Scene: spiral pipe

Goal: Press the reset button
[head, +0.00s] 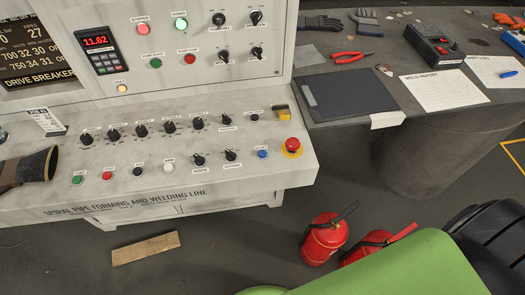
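A blue button (262,154) sits at the right end of the lower row on the sloped grey control panel (225,185). Its small label is hard to read, but it may be the reset button. In the same row are a green button (77,180), a red button (107,176), a black button (138,171) and a white button (168,167). A red mushroom button (292,145) on a yellow base is just right of the blue one. Neither of my grippers is in view, and nothing touches the blue button.
Several black knobs line the panel. A brown and black object (30,170) lies at its left end. Red fire extinguishers (324,238) stand on the floor right of the panel. A dark table (440,120) holds a clipboard (345,93). A wooden plank (145,248) lies in front.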

